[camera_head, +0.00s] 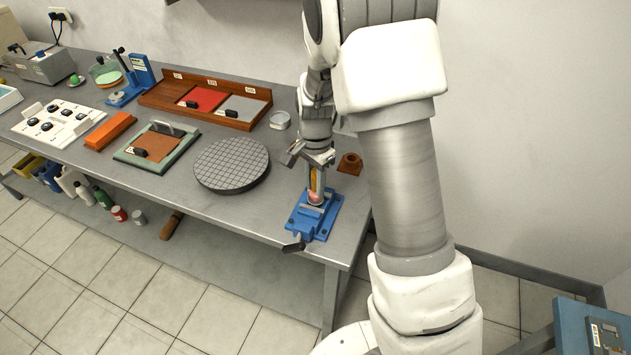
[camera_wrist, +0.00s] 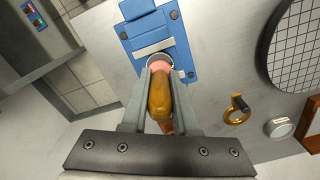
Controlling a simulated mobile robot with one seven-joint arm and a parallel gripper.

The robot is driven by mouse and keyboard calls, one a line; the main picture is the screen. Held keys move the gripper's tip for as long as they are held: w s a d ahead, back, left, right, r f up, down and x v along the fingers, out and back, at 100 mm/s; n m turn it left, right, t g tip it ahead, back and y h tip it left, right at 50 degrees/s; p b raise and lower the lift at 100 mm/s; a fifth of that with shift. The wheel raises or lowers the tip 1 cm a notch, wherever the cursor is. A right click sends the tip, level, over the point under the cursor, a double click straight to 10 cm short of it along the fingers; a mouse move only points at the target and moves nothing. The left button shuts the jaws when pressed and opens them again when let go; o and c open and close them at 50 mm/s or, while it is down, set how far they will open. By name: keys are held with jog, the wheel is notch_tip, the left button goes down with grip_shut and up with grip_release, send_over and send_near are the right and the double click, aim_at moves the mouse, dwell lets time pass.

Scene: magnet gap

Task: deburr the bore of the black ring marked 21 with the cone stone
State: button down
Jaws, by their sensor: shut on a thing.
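My gripper (camera_head: 317,172) is shut on the yellow-brown handle of the cone stone (camera_wrist: 159,98), and the tool points down at the blue fixture (camera_head: 325,222). The pink stone tip (camera_wrist: 159,64) sits at a round ring-like part (camera_wrist: 149,58) on that fixture in the wrist view. The ring's rim shows only as a thin dark and grey edge around the tip. I cannot read a 21 on it, nor tell how deep the tip is. The fixture also fills the upper middle of the wrist view (camera_wrist: 184,62).
A brown block (camera_head: 349,164) stands right of the gripper. A dark gridded round plate (camera_head: 232,166) lies left. A brass ring with a black tag (camera_wrist: 237,117) and a round tin (camera_head: 280,120) lie nearby. A wooden tray (camera_head: 262,100) is behind. The bench's front edge is close to the fixture.

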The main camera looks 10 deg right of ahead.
jog(key=shift+m, duration=0.6)
jog(key=n, duration=0.2)
jog(key=shift+f+n+b, duration=0.15)
jog(key=shift+n+b, duration=0.15)
jog(key=shift+b, duration=0.05)
jog(key=n, duration=0.4)
jog(key=shift+b, duration=0.3)
jog(key=m+p, duration=0.1)
jog(key=m, duration=0.3)
jog(key=shift+r, duration=0.2)
jog(key=shift+f+m, duration=0.1)
jog(key=shift+m, duration=1.2)
